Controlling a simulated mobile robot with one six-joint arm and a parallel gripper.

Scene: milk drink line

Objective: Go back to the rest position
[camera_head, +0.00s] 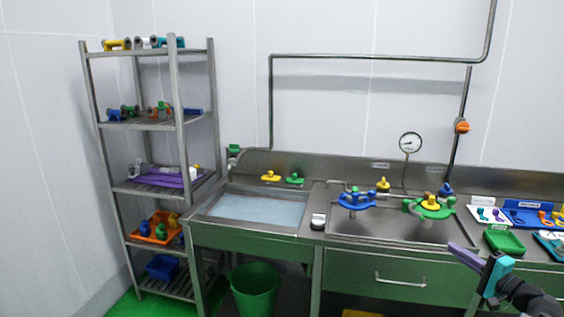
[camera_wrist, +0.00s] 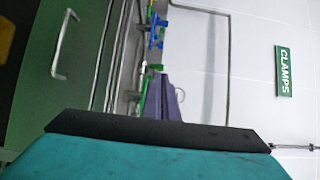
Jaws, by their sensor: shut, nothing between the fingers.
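My gripper (camera_head: 462,254) is at the lower right of the head view, in front of the right part of the sink counter. Its purple fingers point up and left, with a teal body behind them. The fingers are shut with nothing between them. In the wrist view the purple fingers (camera_wrist: 164,100) show beyond the dark edge and teal body. They touch nothing that I can see.
A steel counter holds a water basin (camera_head: 258,209), blue (camera_head: 356,200) and green (camera_head: 431,207) valve parts, and a green tray (camera_head: 504,242). A steel shelf rack (camera_head: 178,100) stands left. A green bucket (camera_head: 255,288) is below. A CLAMPS sign (camera_wrist: 284,71) is on the wall.

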